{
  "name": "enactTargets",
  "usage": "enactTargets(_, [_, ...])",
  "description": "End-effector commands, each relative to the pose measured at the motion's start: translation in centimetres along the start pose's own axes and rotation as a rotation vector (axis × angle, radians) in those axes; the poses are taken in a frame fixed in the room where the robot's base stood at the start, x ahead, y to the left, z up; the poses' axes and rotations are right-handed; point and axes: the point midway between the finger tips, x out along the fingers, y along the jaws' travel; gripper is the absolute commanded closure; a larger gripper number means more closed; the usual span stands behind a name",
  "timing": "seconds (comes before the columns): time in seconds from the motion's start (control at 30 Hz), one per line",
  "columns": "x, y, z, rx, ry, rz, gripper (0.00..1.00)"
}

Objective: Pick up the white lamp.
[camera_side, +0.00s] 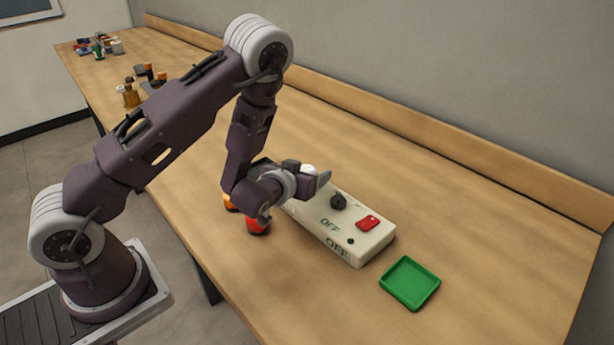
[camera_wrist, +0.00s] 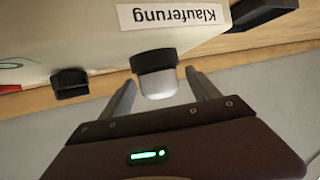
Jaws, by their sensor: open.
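The white lamp (camera_wrist: 158,84) is a short white cap on a black collar, standing out from the pale control box (camera_wrist: 70,35) in the wrist view. My gripper (camera_wrist: 165,90) is open, with one finger on each side of the lamp and visible gaps between. In the side view, my gripper (camera_side: 295,192) is over the far left end of the control box (camera_side: 345,238). A small white rounded top beside my gripper there looks like the lamp (camera_side: 309,169); the rest of it is hidden by the gripper.
The box carries a black knob (camera_side: 338,202), a red switch (camera_side: 368,222) and "OFF" markings. A green tray (camera_side: 410,283) lies to its right. A red object (camera_side: 258,225) and an orange one (camera_side: 229,203) are close below my gripper. The table's right side is clear.

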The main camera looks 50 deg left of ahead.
Motion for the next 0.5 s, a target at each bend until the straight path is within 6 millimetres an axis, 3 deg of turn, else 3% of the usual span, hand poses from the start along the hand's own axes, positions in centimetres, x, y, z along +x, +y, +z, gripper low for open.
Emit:
enactTargets(0.2, [2.4,0.0,-0.1,0.001,0.001,0.000,0.29])
enactTargets(0.43, [2.5,0.0,0.0,0.001,0.000,0.000,0.29])
enactTargets(0.5, [2.5,0.0,0.0,0.001,0.000,0.000,0.39])
